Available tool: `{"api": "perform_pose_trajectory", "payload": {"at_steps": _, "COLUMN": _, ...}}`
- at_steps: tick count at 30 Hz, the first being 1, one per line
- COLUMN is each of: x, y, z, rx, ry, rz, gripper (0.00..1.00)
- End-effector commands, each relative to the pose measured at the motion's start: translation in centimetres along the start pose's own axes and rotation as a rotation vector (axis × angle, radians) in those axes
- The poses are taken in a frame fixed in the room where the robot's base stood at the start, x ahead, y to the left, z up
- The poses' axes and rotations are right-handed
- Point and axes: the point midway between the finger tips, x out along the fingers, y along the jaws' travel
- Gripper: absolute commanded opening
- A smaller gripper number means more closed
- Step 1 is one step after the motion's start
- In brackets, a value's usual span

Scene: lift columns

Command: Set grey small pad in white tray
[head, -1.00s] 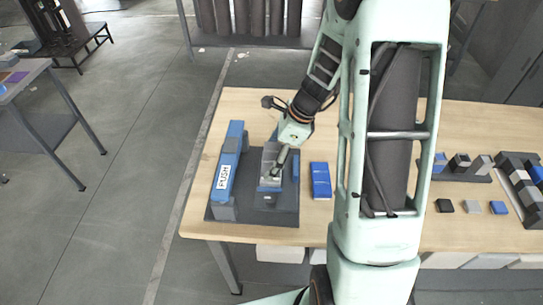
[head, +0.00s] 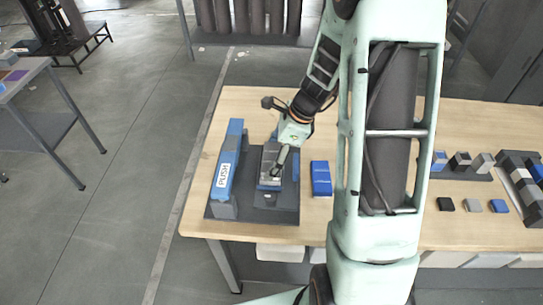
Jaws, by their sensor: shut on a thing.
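My gripper (head: 277,172) is low over the dark grey fixture (head: 285,215) at the left end of the table. It is shut on a small grey piece (head: 268,172), partly hidden by the fingers. The piece sits at or just above a block with a blue edge on the fixture; I cannot tell whether they touch. Another small grey pad (head: 472,206) lies on the table at the right, between a black pad (head: 446,204) and a blue pad (head: 499,206). A white tray (head: 280,252) shows below the table's front edge, partly hidden by the tabletop.
A blue lever marked PUSH (head: 223,175) stands along the fixture's left side. A blue block (head: 321,179) lies right of the fixture. Racks of small blocks (head: 462,165) stand at the right. My arm hides the table's middle. Bare wood (head: 250,105) shows behind the fixture.

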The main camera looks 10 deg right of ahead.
Motion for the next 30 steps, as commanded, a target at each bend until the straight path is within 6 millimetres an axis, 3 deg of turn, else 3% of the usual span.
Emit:
{"api": "perform_pose_trajectory", "payload": {"at_steps": 22, "x": 0.15, "y": -0.02, "z": -0.06, "rx": 0.000, "ry": 0.000, "rz": -0.001, "gripper": 0.58}}
{"api": "perform_pose_trajectory", "payload": {"at_steps": 23, "x": 0.15, "y": -0.02, "z": -0.06, "rx": 0.000, "ry": 0.000, "rz": -0.001, "gripper": 0.86}}
{"api": "perform_pose_trajectory", "payload": {"at_steps": 27, "x": 0.15, "y": -0.02, "z": -0.06, "rx": 0.000, "ry": 0.000, "rz": -0.001, "gripper": 1.00}}
{"api": "perform_pose_trajectory", "payload": {"at_steps": 30, "x": 0.15, "y": -0.02, "z": -0.06, "rx": 0.000, "ry": 0.000, "rz": -0.001, "gripper": 1.00}}
